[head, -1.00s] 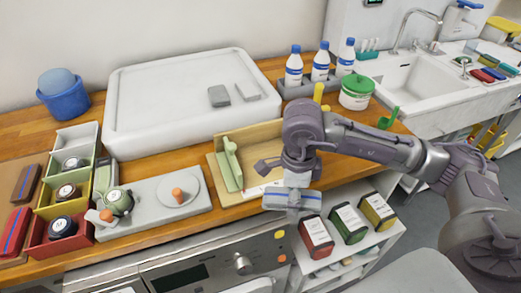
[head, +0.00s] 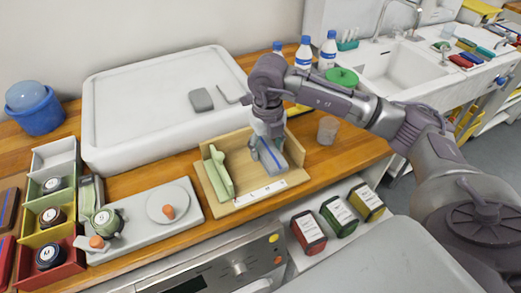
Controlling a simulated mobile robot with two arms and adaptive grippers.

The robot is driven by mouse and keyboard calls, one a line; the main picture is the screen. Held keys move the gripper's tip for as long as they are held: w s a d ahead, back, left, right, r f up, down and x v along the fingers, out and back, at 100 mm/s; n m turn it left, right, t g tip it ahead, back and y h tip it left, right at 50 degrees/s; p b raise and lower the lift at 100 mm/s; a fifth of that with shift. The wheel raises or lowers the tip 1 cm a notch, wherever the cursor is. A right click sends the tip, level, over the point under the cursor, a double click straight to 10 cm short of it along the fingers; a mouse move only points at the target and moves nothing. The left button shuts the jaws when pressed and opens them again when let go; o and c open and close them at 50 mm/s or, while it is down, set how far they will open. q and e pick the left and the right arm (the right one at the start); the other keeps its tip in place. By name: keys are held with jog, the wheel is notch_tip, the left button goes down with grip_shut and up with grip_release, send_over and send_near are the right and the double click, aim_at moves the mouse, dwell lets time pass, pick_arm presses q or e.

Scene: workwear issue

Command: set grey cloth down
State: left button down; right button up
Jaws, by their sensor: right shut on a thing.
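My right gripper (head: 268,130) is shut on the grey cloth (head: 272,158), a folded grey piece with a blue stripe. It holds the cloth tilted at the right side of the open wooden tray (head: 240,200). I cannot tell whether the cloth touches the tray floor. The gripper and wrist hide part of the grey cloth and the tray's back right. My left gripper is not in view.
A large white tray (head: 150,95) lies behind the wooden tray. A grey plate with a round disc (head: 188,205) is to its left. A translucent cup (head: 328,130) and bottles (head: 304,52) stand to the right. The worktop's front edge runs just ahead.

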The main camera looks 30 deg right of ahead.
aim_at(261, 141)
jog(key=w+f, duration=0.2)
jog(key=w, duration=0.1)
jog(key=shift+w+d+p, duration=0.15)
jog(key=shift+w+p, duration=0.05)
jog(key=shift+p, duration=0.1)
notch_tip(261, 141, down, 4)
jog(key=shift+r+p, duration=0.15)
jog(key=shift+p, duration=0.65)
jog(key=shift+f, duration=0.25)
jog(key=o, duration=0.7)
jog(key=shift+f, duration=0.15)
jog(key=o, duration=0.5)
jog(key=shift+c, duration=0.2)
